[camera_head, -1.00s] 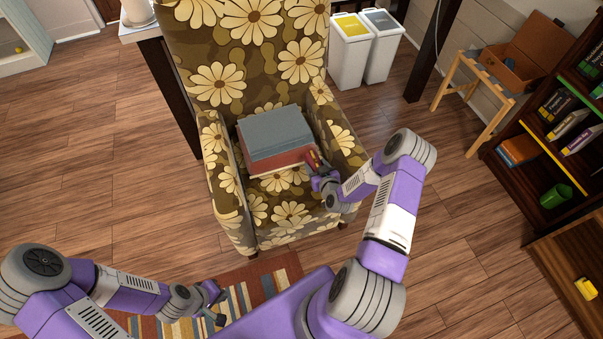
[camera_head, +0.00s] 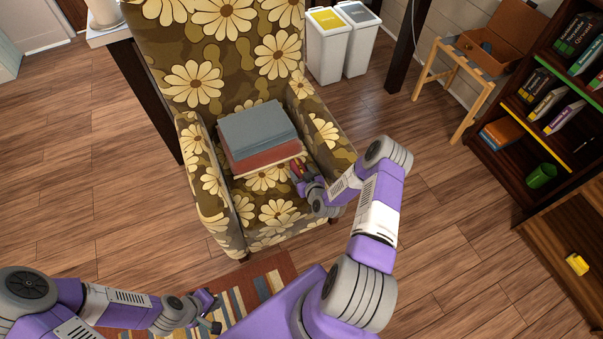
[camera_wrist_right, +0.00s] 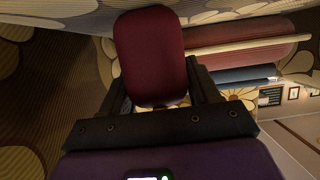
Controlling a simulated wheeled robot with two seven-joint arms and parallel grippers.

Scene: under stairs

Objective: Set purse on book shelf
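A small dark red purse (camera_wrist_right: 150,55) sits between the two fingers of my right gripper (camera_wrist_right: 160,90) in the right wrist view, which appear to press on its sides. In the head view, the right gripper (camera_head: 303,179) is low over the right side of the armchair seat, just in front of the books there, with a bit of the purse (camera_head: 297,169) showing. The dark wooden book shelf (camera_head: 515,160) stands at the right. My left gripper (camera_head: 212,312) is low at the bottom left over the rug, its fingers apart and empty.
A flowered armchair (camera_head: 213,196) holds a stack of books (camera_head: 258,132). The shelf holds books and a green cup (camera_head: 541,175). A wooden stand with an open box (camera_head: 490,50) and two white bins (camera_head: 328,50) are behind. Floor between chair and shelf is clear.

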